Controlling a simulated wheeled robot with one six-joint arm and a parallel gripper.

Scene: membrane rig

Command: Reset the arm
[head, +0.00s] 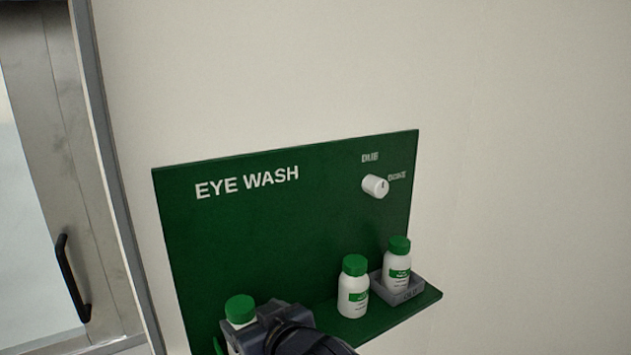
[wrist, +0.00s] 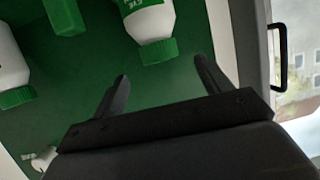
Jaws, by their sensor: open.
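My gripper (head: 272,318) is in front of the lower left part of the green eye wash station (head: 285,240). In the wrist view my gripper (wrist: 162,70) has its two dark fingers spread apart, with nothing between them. A white bottle with a green cap (head: 240,309) stands just behind the gripper in the head view, its lower part hidden. In the wrist view a bottle (wrist: 150,22) appears cap down beyond the fingertips; I cannot tell whether they touch it.
Another green-capped bottle (head: 354,287) stands on the shelf, and one more (head: 398,268) stands in a small grey tray (head: 407,294). A white knob (head: 375,186) is on the panel. A door with a black handle (head: 72,278) is at left. The wall above is clear.

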